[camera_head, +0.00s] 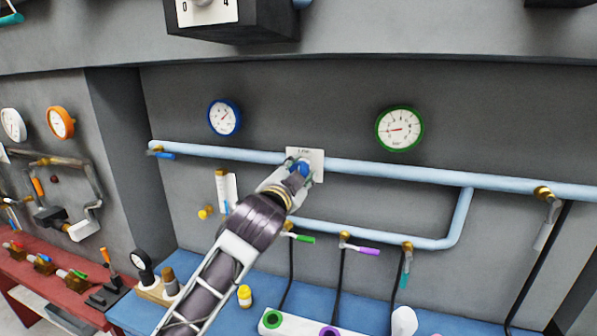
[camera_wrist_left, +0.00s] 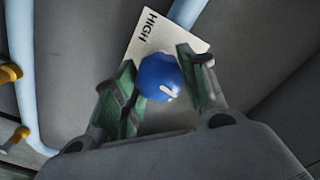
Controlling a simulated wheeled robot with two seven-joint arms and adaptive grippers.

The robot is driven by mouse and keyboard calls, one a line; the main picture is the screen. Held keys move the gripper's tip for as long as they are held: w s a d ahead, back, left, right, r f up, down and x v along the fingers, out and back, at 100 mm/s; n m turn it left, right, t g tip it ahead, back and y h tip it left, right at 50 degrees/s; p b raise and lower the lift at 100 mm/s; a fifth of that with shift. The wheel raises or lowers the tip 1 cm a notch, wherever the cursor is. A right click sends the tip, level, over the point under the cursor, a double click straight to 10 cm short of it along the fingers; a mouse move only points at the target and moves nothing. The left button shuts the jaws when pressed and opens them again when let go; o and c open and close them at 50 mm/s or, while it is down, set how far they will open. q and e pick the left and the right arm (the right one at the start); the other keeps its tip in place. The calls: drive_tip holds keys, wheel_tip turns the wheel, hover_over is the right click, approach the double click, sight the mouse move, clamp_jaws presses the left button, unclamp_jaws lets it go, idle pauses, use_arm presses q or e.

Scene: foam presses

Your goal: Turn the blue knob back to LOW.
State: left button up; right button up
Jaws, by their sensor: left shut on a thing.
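The blue knob (camera_wrist_left: 160,78) sits on a pale plate (camera_wrist_left: 135,48) marked HIGH in the left wrist view. A white pointer mark shows on the knob's face. In the head view the knob (camera_head: 301,167) is partly hidden behind my left gripper (camera_head: 297,173), on the plate (camera_head: 317,163) fixed at the light blue pipe. The plate's LOW marking is not readable in either view. My left gripper (camera_wrist_left: 165,85) has its fingers on both sides of the knob and is shut on it. My right gripper is in neither view.
A blue-rimmed gauge (camera_head: 224,117) and a green-rimmed gauge (camera_head: 399,128) hang above the light blue pipe (camera_head: 400,173). Valves with green (camera_head: 304,238) and purple (camera_head: 368,251) handles sit below. A blue bench (camera_head: 215,317) carries a yellow bottle (camera_head: 244,296) and a white block.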

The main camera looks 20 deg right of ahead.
use_arm(q)
drive_tip(key=shift+f+n, duration=0.15)
drive_tip(key=shift+n, duration=0.95)
drive_tip(key=o, duration=1)
drive_tip(key=shift+s, duration=0.1)
drive_tip(key=shift+v, duration=5.9)
drive_tip(key=shift+a, duration=0.15)
